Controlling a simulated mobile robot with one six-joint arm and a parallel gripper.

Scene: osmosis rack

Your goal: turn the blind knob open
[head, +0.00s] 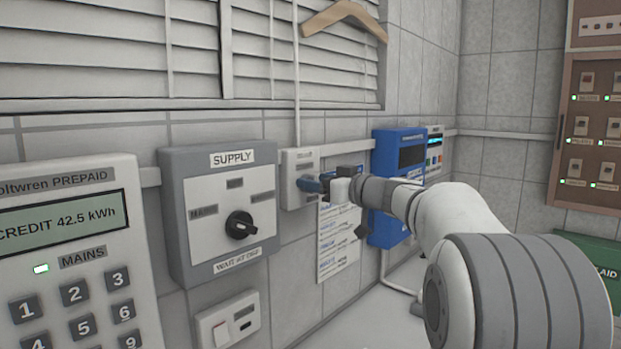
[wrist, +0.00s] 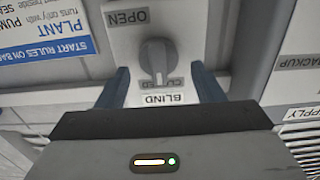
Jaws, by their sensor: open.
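The blind knob (wrist: 155,58) is a grey round knob with a raised grip bar on a white wall box (head: 294,160). The wrist view is upside down; it shows an OPEN label (wrist: 127,17) at the knob's top left and a BLIND label (wrist: 164,98) below it. The bar runs up and down, its lower end over a partly hidden label. My gripper (wrist: 163,78) is open, its blue fingers apart on either side of the knob, with gaps visible. In the head view my gripper (head: 312,184) is at the box and hides the knob.
A grey SUPPLY box (head: 175,215) with a black knob (head: 240,226) is left of the blind box. A blue unit (head: 385,148) hangs to the right, with a paper sheet (head: 338,255) below. Slatted blinds (head: 120,50) are above.

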